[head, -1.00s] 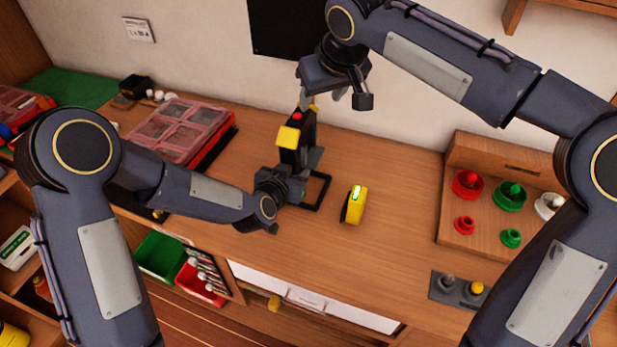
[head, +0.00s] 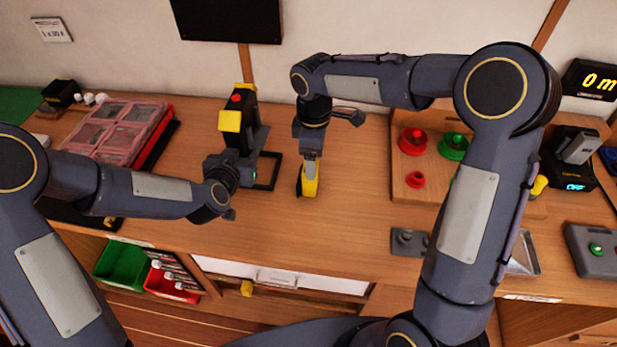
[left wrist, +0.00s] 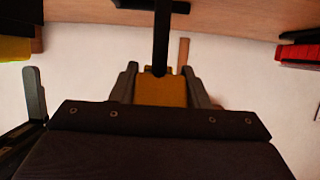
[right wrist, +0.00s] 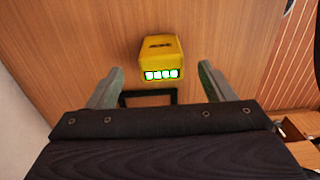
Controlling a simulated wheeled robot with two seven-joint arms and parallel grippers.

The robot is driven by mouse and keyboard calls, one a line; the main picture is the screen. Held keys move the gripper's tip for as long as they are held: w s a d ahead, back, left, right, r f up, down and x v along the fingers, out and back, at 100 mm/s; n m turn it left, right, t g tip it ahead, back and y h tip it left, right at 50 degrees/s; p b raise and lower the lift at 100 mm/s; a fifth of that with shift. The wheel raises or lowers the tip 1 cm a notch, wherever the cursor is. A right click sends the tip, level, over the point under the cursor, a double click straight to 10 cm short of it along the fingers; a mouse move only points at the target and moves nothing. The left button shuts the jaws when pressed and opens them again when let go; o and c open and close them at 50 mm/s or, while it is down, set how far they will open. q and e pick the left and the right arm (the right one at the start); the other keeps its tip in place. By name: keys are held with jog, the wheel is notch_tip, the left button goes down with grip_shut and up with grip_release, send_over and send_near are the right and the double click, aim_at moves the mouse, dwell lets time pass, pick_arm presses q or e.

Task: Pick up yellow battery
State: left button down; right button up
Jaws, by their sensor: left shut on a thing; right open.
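The yellow battery (head: 310,186) stands on the workbench, right of a black and yellow tool (head: 237,122). In the right wrist view the battery (right wrist: 161,55) shows a lit row of green-white bars. My right gripper (head: 311,160) is over it, open, hiding part of it. In the right wrist view its fingers (right wrist: 162,70) lie either side of the battery with gaps. My left gripper (head: 236,172) is shut on the tool, low on its body. In the left wrist view its fingers (left wrist: 161,84) flank a yellow block of the tool (left wrist: 160,93).
A black square frame (head: 267,172) lies between tool and battery. A red organizer case (head: 118,132) is at left. A wooden board with red and green knobs (head: 400,185) stands at right. The bench front between the arms is clear.

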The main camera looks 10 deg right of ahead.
notch_tip(320, 180, down, 7)
jog(key=shift+s+d+r, duration=0.15)
dwell(0.4)
jog(key=c, duration=1.4)
jog(key=shift+o, duration=0.2)
notch_tip(320, 180, up, 10)
jog(key=shift+r, duration=0.1)
